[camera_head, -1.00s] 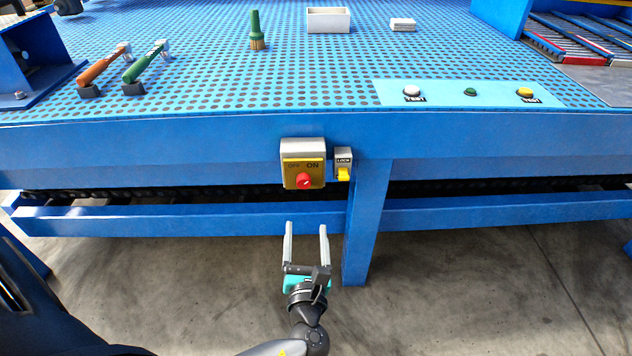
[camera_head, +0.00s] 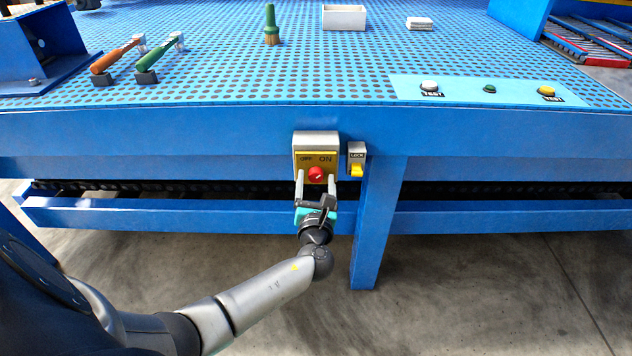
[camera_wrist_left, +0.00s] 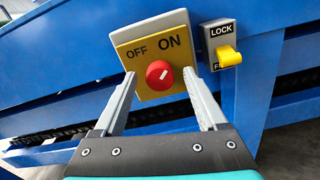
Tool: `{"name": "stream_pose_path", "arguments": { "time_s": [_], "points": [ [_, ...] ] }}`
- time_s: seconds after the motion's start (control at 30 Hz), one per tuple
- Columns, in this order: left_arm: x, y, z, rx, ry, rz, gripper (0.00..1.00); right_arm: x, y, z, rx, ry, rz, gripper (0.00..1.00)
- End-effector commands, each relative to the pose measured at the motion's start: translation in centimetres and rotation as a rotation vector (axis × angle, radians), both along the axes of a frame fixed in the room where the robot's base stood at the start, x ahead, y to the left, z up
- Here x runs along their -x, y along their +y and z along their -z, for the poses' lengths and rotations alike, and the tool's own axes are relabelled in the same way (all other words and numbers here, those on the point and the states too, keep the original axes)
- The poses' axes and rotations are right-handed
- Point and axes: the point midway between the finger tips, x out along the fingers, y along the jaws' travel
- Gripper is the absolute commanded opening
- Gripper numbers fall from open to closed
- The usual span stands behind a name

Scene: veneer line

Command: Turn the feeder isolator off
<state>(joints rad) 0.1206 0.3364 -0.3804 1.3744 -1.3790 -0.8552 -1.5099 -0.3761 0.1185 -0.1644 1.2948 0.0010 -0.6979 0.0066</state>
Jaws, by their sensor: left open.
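The feeder isolator (camera_head: 316,144) is a grey box with a yellow face on the blue front beam. Its red knob (camera_head: 316,174) also shows in the left wrist view (camera_wrist_left: 159,74), where its white mark points up and right toward the word ON. My left gripper (camera_head: 315,178) is open, its two fingers reaching up toward the isolator. In the left wrist view the fingertips (camera_wrist_left: 160,76) stand to the left and right of the knob, apart from it. I cannot tell how much depth is left between them. My right gripper is not in view.
A grey LOCK plate with a yellow lever (camera_head: 356,170) sits just right of the isolator. A blue leg (camera_head: 378,225) stands below it. The perforated table top (camera_head: 230,80) carries two handled levers, a brush, a white box and a button panel (camera_head: 480,90).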

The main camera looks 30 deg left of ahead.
Motion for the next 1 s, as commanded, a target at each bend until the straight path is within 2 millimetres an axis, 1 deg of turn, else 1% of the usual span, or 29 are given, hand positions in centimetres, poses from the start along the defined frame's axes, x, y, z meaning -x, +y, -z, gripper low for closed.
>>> {"name": "stream_pose_path", "arguments": {
  "time_s": [0.2, 0.5, 1.0],
  "points": [
    [-0.84, 0.56, 0.02, 0.001, 0.001, 0.000, 0.74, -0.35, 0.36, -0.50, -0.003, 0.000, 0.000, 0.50],
    [-0.92, 0.59, -0.03, 0.001, 0.001, 0.000, 0.74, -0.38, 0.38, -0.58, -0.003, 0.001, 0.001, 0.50],
    [-0.89, 0.57, 0.00, 0.001, 0.000, 0.000, 0.18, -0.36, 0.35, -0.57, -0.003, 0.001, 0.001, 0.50]
  ]
}}
